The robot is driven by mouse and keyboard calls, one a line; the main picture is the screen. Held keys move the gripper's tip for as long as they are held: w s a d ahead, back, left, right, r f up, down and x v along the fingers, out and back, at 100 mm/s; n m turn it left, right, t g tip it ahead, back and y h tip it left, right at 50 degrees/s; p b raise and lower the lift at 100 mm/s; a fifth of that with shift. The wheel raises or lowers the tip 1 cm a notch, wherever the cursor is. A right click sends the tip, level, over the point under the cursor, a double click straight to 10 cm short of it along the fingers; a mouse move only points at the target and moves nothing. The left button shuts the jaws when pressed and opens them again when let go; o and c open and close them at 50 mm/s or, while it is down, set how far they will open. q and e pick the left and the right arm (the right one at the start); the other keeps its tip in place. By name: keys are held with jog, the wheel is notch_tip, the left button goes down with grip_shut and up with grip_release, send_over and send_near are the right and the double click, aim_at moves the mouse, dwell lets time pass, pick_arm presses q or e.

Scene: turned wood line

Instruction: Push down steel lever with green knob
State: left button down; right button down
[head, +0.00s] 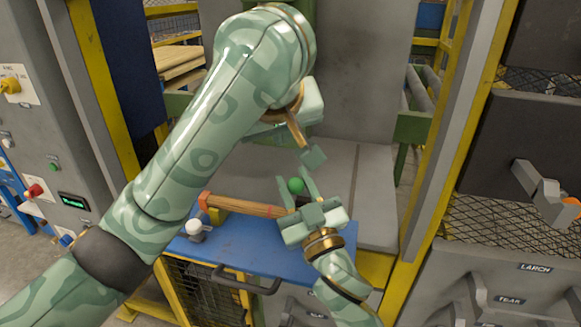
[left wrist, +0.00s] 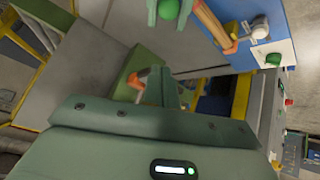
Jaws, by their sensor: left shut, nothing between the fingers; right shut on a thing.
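The green knob (head: 296,186) is a small ball above the blue table, between the fingertips of my right gripper (head: 297,187). It also shows at the top of the left wrist view (left wrist: 169,9), with a finger on each side. The steel lever under it is hidden by the right gripper. My right gripper is shut on the knob. My left gripper (head: 312,158) is shut and empty, above and slightly right of the knob and apart from it. Its fingers also show in the left wrist view (left wrist: 160,90).
A wooden rod (head: 245,207) with an orange end lies along the blue table (head: 215,248), left of the right gripper. A white knob (head: 194,227) stands at the table's left. Yellow posts (head: 424,190) and a grey control cabinet (head: 45,130) flank the space.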

pick_arm(q)
jog(key=a+x, duration=0.1)
jog(key=x, duration=0.9)
jog(key=shift+s+d+f, duration=0.15)
jog(key=shift+s+d, duration=0.15)
jog(key=shift+s, duration=0.3)
jog(key=shift+s+d+f, duration=0.15)
jog(key=shift+s+d, duration=0.15)
jog(key=shift+s, duration=0.3)
jog(key=shift+s+d+f, duration=0.15)
jog(key=shift+s+d, duration=0.15)
jog(key=shift+s, duration=0.35)
